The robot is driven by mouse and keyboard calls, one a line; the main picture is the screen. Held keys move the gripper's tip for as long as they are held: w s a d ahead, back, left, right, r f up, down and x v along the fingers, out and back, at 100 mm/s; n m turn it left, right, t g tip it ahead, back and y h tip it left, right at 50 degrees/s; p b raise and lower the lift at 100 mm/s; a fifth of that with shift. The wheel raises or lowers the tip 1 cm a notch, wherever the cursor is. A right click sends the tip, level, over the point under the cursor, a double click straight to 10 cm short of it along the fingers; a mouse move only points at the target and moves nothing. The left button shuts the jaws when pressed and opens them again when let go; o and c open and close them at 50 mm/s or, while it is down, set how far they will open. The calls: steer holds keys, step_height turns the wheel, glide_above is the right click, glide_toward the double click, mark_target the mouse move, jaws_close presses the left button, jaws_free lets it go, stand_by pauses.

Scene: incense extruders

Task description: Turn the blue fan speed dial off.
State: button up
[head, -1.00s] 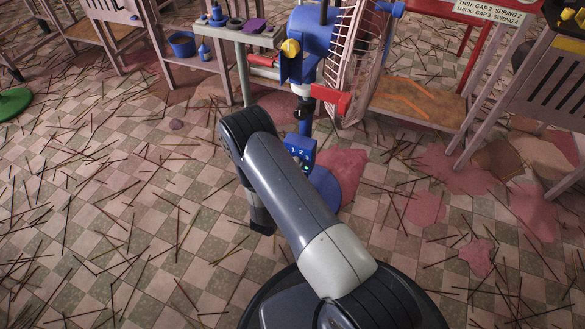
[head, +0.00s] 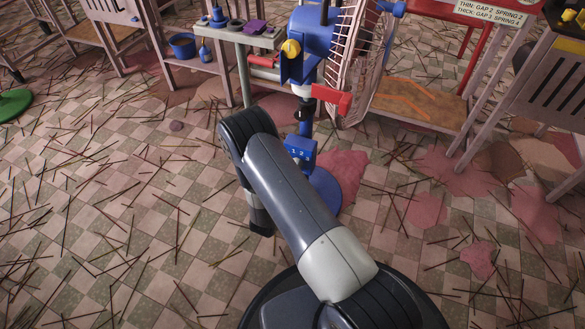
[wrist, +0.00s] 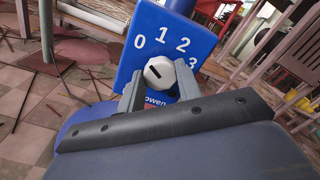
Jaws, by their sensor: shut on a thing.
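The blue fan (head: 312,60) stands ahead, with a pale wire cage, a yellow knob and a red handle. Its blue control box (head: 300,149) is low on the post, partly behind my arm. In the wrist view the box face (wrist: 180,28) shows 0, 1, 2 and 3 around a whitish dial (wrist: 163,66). My gripper (wrist: 160,90) is shut on the dial, one finger on each side. The fingers hide part of the lettering below. The head view hides the fingertips.
A grey workbench (head: 240,36) with small items is behind left of the fan. A wooden stand (head: 425,100) and a pale slatted stand (head: 540,85) are at right. Sticks and pinkish patches litter the tiled floor (head: 110,230), which is otherwise open.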

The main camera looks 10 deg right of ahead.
stand_by(0.4)
steer(key=o, duration=1)
steer(key=shift+s+a, duration=0.1)
steer(key=p+v, duration=0.3)
steer(key=v, duration=0.7)
steer(key=shift+s+a, duration=0.15)
steer(key=shift+s, duration=0.15)
steer(key=shift+w, duration=0.15)
steer(key=b+x, duration=0.3)
steer(key=x, duration=0.7)
steer(key=shift+w+d, duration=0.25)
